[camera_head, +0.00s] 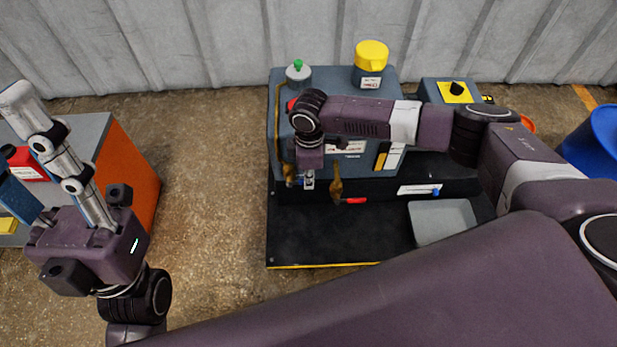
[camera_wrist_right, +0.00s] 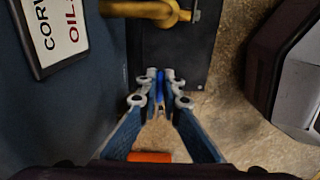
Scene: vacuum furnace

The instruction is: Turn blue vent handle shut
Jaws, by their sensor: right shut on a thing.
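The blue vent handle (camera_wrist_right: 160,82) shows as a narrow strip between my right fingertips in the right wrist view. My right gripper (camera_wrist_right: 160,78) is shut on it, and the fingers hide most of it. A brass valve fitting (camera_wrist_right: 165,12) is just beyond the fingertips. In the head view my right gripper (camera_head: 308,182) points down at the front left corner of the grey-blue pump unit (camera_head: 330,85); the handle cannot be made out there.
A second brass valve with a red handle (camera_head: 355,201) is right of my right gripper. A grey tray (camera_head: 443,220) lies on the black base plate (camera_head: 320,235). An orange-sided cabinet (camera_head: 135,180) stands at left, and a blue bin (camera_head: 598,142) at right. Floor between cabinet and plate is clear.

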